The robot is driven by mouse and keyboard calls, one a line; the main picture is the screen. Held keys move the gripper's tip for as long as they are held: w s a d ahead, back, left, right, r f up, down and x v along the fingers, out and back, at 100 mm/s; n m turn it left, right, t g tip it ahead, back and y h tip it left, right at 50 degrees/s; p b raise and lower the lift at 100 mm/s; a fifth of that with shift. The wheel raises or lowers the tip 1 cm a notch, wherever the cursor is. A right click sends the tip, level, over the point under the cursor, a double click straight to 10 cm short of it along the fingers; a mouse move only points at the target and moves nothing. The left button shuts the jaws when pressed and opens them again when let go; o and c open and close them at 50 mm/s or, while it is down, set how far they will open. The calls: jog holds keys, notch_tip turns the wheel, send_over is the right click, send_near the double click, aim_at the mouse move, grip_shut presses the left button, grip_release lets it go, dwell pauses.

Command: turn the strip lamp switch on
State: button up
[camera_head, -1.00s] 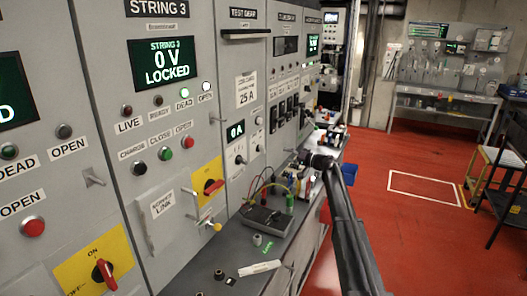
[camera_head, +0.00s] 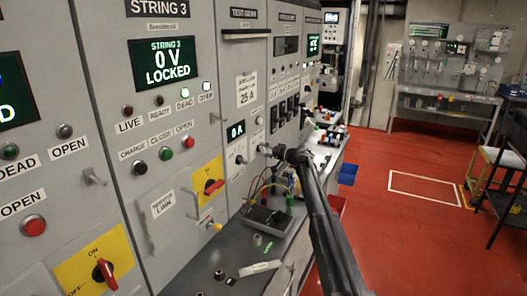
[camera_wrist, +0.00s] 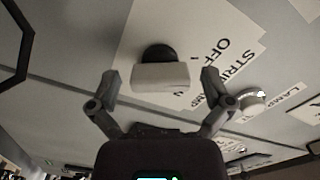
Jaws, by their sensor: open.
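The strip lamp switch (camera_wrist: 160,77) shows in the wrist view as a pale block-shaped handle on a dark round base. Beside it a white label (camera_wrist: 205,58) reads "STRIP" and "OFF", with the rest partly hidden. My gripper (camera_wrist: 160,86) is open, with one finger on each side of the handle. Gaps show between the fingers and the handle; I cannot tell its depth from the panel. In the head view my gripper (camera_head: 266,150) is at the grey cabinet front, and the switch cannot be made out there.
A round pale knob (camera_wrist: 252,101) sits right of the switch, near a label reading "LAMP". In the head view, a dark meter (camera_head: 265,217) with leads lies on the bench below my arm. The red floor (camera_head: 420,240) is open to the right.

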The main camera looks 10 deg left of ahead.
jog(key=c, duration=1.1)
jog(key=shift+o, duration=0.2)
jog(key=shift+m, duration=0.4)
jog(key=m, duration=1.1)
